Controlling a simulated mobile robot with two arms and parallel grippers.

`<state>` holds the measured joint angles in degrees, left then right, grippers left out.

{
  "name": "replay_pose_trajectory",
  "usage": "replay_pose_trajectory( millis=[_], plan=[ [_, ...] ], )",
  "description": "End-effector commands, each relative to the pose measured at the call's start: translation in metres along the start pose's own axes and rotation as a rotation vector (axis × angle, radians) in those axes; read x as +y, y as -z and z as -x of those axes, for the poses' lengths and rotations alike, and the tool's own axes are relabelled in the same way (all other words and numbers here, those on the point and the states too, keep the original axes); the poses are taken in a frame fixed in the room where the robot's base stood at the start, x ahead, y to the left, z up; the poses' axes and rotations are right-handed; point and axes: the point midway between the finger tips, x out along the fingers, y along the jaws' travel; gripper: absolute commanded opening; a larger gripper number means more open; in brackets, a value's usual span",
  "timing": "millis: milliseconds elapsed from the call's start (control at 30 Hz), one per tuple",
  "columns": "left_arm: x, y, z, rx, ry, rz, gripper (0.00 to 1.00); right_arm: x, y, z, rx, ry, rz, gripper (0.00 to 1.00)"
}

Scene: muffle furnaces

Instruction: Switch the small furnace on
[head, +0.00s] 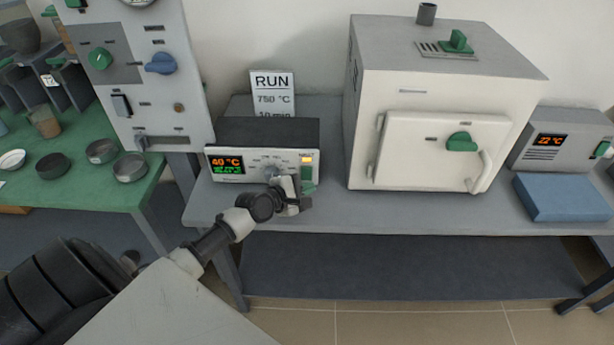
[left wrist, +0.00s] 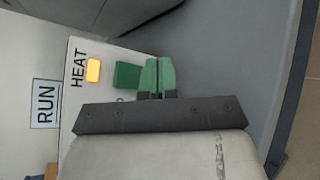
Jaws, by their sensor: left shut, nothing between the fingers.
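The control box (head: 262,133) on the bench has a lit display reading 40 °C, a dial and a lit amber HEAT lamp (head: 306,159). The lamp also shows in the left wrist view (left wrist: 93,70). A dark green switch (left wrist: 127,75) sits by the lamp on the panel. My left gripper (head: 306,187) is shut and empty at the right end of the panel. In the left wrist view its green fingertips (left wrist: 159,76) are together, close beside the switch; I cannot tell if they touch it. A white furnace (head: 432,105) with a closed door stands to the right. My right gripper is not in view.
A RUN card (head: 272,88) reading 750 °C and 10 min stands behind the control box. A tall grey panel (head: 150,80) and green table (head: 100,195) with dishes are left. Another controller (head: 560,140) reading 22 °C and a blue block (head: 562,197) are right.

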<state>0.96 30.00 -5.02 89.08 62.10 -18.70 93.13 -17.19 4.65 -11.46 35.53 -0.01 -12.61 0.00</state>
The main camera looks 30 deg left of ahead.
Motion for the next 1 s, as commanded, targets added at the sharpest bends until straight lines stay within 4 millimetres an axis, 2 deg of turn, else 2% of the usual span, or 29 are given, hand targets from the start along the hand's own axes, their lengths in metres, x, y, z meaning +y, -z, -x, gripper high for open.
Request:
replay_pose_trajectory(
  millis=[300, 700, 1000],
  plan=[
    [-0.001, -0.001, 0.001, 0.000, 0.000, 0.000, 0.00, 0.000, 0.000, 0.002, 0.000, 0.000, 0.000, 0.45],
    [-0.017, -0.021, 0.027, 0.000, 0.001, 0.002, 0.00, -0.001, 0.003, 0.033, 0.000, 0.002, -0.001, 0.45],
    [-0.026, -0.026, 0.036, 0.000, -0.001, 0.000, 0.00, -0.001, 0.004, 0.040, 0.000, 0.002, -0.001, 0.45]
  ],
)
